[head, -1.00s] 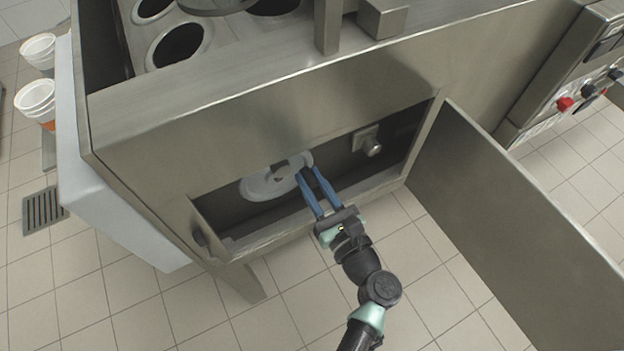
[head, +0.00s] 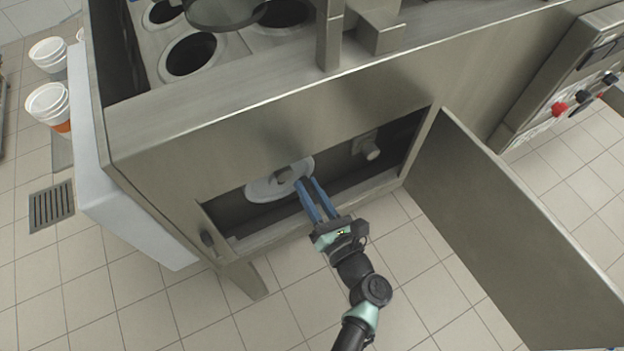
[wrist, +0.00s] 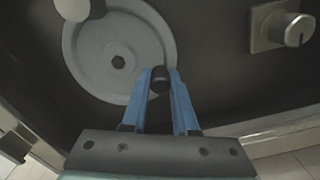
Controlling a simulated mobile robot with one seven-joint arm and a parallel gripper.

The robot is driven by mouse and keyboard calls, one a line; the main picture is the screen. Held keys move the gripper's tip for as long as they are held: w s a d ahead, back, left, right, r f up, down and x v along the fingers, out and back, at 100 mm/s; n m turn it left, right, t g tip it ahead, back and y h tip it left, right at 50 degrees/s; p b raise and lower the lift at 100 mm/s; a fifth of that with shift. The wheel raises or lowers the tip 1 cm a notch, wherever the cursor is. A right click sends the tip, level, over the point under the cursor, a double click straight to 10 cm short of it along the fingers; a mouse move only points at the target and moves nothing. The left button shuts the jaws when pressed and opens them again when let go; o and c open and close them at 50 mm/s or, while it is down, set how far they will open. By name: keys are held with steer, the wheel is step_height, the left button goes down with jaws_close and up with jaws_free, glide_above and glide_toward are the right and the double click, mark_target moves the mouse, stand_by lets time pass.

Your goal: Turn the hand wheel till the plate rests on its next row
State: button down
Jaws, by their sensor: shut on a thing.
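The hand wheel (head: 262,190) is a pale grey disc inside the open compartment in the front of the steel machine. The wrist view shows its face (wrist: 90,58), with a dark hex hub and a light knob (wrist: 72,8) at the upper left. My gripper (head: 304,181) reaches in from the front. Its blue fingers (wrist: 160,76) are shut at the wheel's lower right rim, apart from the light knob. A small dark piece shows between the fingers. On top, the plate (head: 228,50) has several round dark openings; a round part (head: 226,14) partly hides it.
A square fitting with a stub (head: 368,148) sits right of the wheel. The compartment door (head: 500,215) hangs open at the right.

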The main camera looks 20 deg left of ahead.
mark_target(271, 197)
steer(key=s+m+p, duration=0.1)
steer(key=m, duration=0.1)
steer(key=a+f+m+p, duration=0.1)
steer(key=m+p, duration=0.1)
steer(key=m, duration=0.1)
steer(key=s+a+f+m+p, duration=0.1)
steer(key=m, duration=0.2)
steer(key=shift+s+f+p, duration=0.1)
steer(key=shift+s+p, duration=0.2)
steer(key=shift+p, duration=0.1)
steer(key=m, duration=0.1)
steer(key=s+a+m+p, duration=0.1)
steer(key=m, duration=0.1)
steer(key=m+p, duration=0.1)
steer(key=shift+s+a+f+m, duration=0.1)
steer(key=shift+s+a+m, duration=0.05)
steer(key=shift+s+m, duration=0.25)
steer(key=shift+s+a+r+m+p, duration=0.1)
steer(key=shift+s+a+m+p, duration=0.2)
steer(key=shift+m, duration=0.35)
steer(key=shift+s+a+r+m+p, duration=0.15)
steer(key=shift+m+p, duration=0.25)
steer(key=shift+m, duration=0.3)
steer(key=shift+s+a+f+m+p, duration=0.1)
steer(key=shift+s+m+p, duration=0.2)
steer(key=shift+m, duration=0.35)
steer(key=c, duration=0.7)
jaws_free()
steer(key=shift+w+r, duration=0.1)
steer(key=shift+d, duration=0.1)
